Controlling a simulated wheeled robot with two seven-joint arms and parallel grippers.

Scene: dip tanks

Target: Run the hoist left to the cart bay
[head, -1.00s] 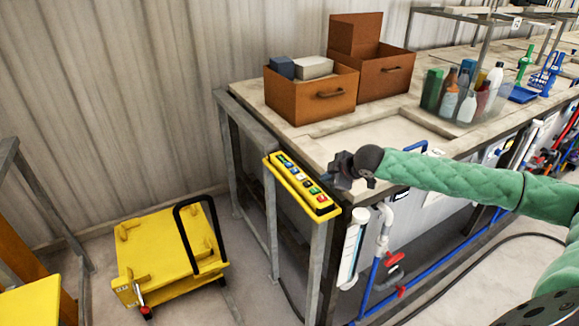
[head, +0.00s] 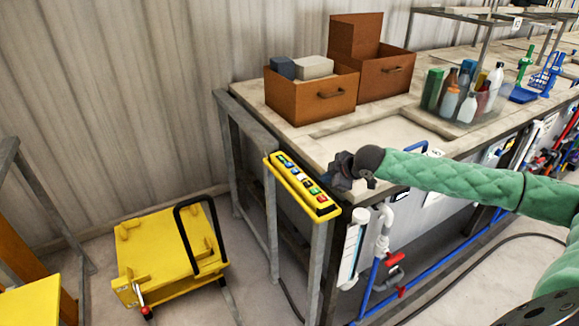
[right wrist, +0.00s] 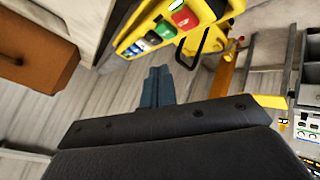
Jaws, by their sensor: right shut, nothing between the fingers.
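A yellow control pendant (head: 301,186) with a row of coloured buttons is mounted on a grey post at the left end of the tank bench. My right gripper (head: 335,179) is shut and empty, just to the right of the pendant and apart from it. In the right wrist view the shut fingers (right wrist: 158,84) point toward the pendant (right wrist: 160,30), whose red, green and blue buttons show beyond them. A yellow cart (head: 170,258) with a black handle stands on the floor at the left. The hoist itself is not seen. My left gripper is not in view.
Two brown boxes (head: 311,97) and a clear bin of bottles (head: 458,105) stand on the bench. Pipes (head: 383,240) run down its front. A grey frame (head: 45,195) stands at the far left. Floor between cart and bench is mostly clear.

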